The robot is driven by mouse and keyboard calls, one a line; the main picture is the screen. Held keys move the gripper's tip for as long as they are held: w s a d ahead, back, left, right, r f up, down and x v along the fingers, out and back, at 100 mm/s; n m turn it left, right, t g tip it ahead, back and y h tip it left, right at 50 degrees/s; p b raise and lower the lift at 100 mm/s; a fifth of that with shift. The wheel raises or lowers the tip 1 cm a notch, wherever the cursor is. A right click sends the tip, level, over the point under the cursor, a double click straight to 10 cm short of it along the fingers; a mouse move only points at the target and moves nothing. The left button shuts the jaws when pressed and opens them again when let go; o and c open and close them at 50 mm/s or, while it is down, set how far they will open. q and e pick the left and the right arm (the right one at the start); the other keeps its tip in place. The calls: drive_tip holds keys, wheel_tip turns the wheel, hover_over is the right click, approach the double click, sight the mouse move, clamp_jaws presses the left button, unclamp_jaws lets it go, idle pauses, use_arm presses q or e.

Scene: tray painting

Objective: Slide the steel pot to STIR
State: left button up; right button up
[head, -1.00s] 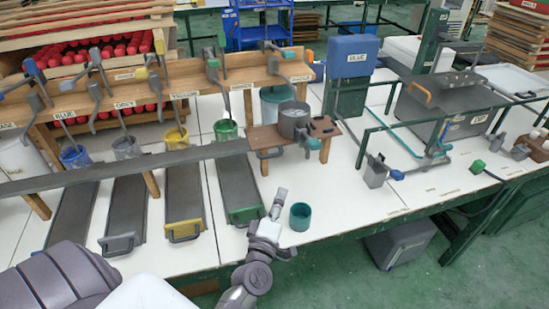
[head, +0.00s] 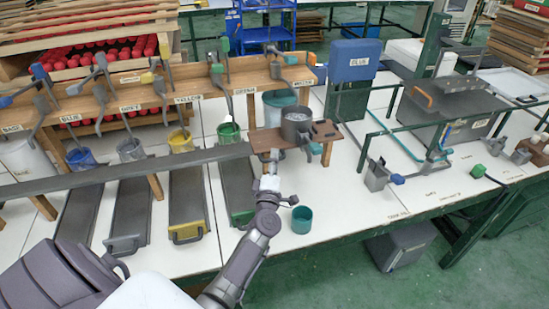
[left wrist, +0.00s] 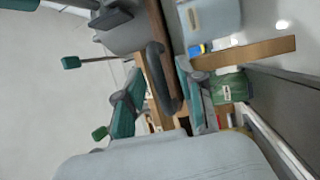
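The steel pot (head: 297,118) stands upright on a small brown wooden board (head: 262,138) at the right end of the shelf bench. A dark loop handle hangs at the board's front. My left gripper (head: 269,178) is just below and in front of the board. In the left wrist view its teal fingers (left wrist: 160,100) are apart, with the dark handle (left wrist: 162,75) between them; I cannot tell whether they touch it. The grey pot (left wrist: 135,32) shows partly at the top there. No STIR label is legible. My right gripper is not in view.
A teal cup (head: 302,219) stands on the white table right of my left arm. A green-ended tray (head: 238,190) lies left of it. The wooden shelf (head: 205,92) with several levers is behind. Green rails (head: 372,140) stand to the right.

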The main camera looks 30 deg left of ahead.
use_arm(q)
drive_tip(key=shift+w+a+r, duration=0.1)
drive_tip(key=shift+w+a, duration=0.1)
drive_tip(key=shift+w, duration=0.2)
clamp_jaws()
